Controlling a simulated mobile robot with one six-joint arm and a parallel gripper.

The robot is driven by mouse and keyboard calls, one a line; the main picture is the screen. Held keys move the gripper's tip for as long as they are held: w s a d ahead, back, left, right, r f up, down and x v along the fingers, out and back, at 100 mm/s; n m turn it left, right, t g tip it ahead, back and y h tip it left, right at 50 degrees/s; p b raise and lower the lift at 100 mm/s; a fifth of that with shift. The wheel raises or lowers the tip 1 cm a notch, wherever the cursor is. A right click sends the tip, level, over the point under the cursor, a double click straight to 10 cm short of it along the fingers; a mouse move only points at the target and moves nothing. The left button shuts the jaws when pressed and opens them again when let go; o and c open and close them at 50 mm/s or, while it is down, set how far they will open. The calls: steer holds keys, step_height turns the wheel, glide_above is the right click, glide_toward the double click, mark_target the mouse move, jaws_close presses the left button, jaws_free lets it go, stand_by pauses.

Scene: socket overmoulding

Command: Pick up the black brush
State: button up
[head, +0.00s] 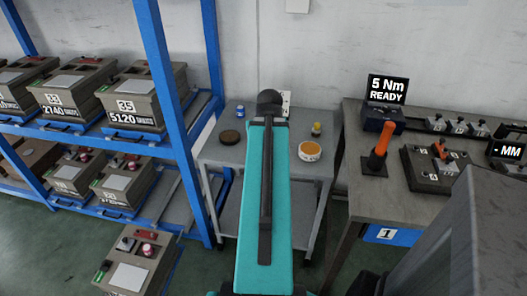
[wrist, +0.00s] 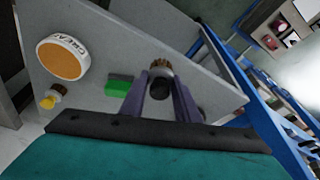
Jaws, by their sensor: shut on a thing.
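The black brush (wrist: 160,87) is between the two purple fingers of my gripper (wrist: 160,100) in the wrist view. The gripper is shut on it. Its dark end faces the camera, and a brown, bristly edge shows beyond the fingertips. In the head view my teal arm hides both the gripper and the brush. I cannot tell whether the brush touches the grey table (head: 217,155).
A blue-framed rack (head: 160,60) stands left, a workbench (head: 362,150) right.

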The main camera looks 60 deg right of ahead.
steer(key=shift+s+a+f+b, duration=0.15)
steer(key=shift+s+b, duration=0.2)
steer(key=shift+b, duration=3)
steer(key=s+a+b, duration=0.1)
steer(key=b, duration=0.6)
steer(key=shift+s+a, duration=0.1)
steer(key=shift+s+a+r, duration=0.25)
steer(key=shift+s+a, duration=0.2)
steer(key=shift+s, duration=0.1)
steer(key=shift+s+a+r, duration=0.2)
steer(key=shift+s+a, duration=0.2)
steer(key=shift+s, duration=0.15)
steer(key=w+a+r+n+t+y, duration=0.1)
steer(key=w+a+n, duration=0.2)
steer(key=w+a, duration=0.8)
steer(key=w+a+r+n, duration=0.1)
steer(key=w+a+n, duration=0.1)
steer(key=w+a, duration=0.95)
steer(key=w+a+n, duration=0.1)
steer(key=w+a, duration=0.4)
steer(key=a, duration=0.4)
steer(key=w+a+n+y, duration=0.1)
steer(key=w+a+n, duration=0.1)
steer(key=w+a, duration=0.3)
steer(key=w+a+r+n, duration=0.1)
steer(key=w+a, duration=0.5)
steer(key=a, duration=0.6)
steer(key=shift+a+n+y, duration=0.3)
steer(key=shift+n, duration=0.2)
